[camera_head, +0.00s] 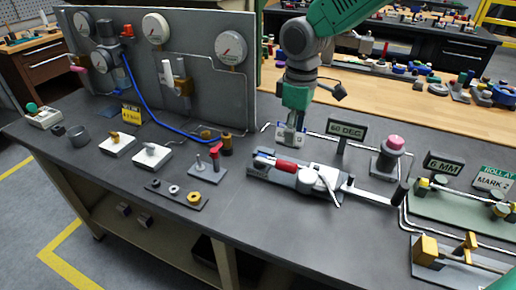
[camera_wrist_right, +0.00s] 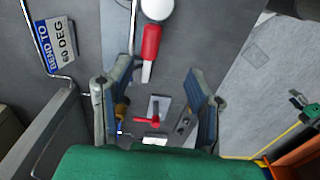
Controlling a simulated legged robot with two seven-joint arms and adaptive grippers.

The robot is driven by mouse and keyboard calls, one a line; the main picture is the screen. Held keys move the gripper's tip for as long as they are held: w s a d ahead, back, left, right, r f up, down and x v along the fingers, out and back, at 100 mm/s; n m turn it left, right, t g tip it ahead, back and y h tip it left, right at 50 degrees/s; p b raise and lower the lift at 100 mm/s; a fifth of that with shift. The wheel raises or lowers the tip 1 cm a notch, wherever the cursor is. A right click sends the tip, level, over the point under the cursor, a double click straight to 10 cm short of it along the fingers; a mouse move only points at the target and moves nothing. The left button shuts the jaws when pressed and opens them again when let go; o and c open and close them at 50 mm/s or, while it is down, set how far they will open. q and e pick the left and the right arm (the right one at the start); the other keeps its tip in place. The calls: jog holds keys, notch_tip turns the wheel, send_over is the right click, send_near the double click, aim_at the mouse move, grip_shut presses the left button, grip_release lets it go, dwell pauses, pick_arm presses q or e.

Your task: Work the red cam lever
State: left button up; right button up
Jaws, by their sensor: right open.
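The red cam lever (camera_head: 215,151) stands on a small grey plate (camera_head: 207,173) near the middle of the bench, beside a thin metal post. In the right wrist view the red lever (camera_wrist_right: 149,122) shows between and beyond the fingers, lying across its plate. My right gripper (camera_head: 290,136) points down behind the red-handled tool, to the right of the lever and apart from it. In the right wrist view the right gripper (camera_wrist_right: 160,88) has its blue-grey fingers spread wide with nothing between them. My left gripper is not in view.
A grey tool with a red handle (camera_head: 291,167) lies in front of my right gripper. A brass fitting (camera_head: 226,146) with a blue hose stands behind the lever. A plate with several rings (camera_head: 173,189) lies left of it.

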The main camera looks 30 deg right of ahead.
aim_at(290, 163)
jog(key=f, duration=0.3)
jog(key=shift+w+d, duration=0.25)
jog(key=shift+w, duration=0.05)
jog(key=f, duration=0.8)
jog(key=shift+w, duration=0.3)
jog(key=shift+a+f, duration=0.1)
jog(key=shift+f, duration=0.6)
grip_shut()
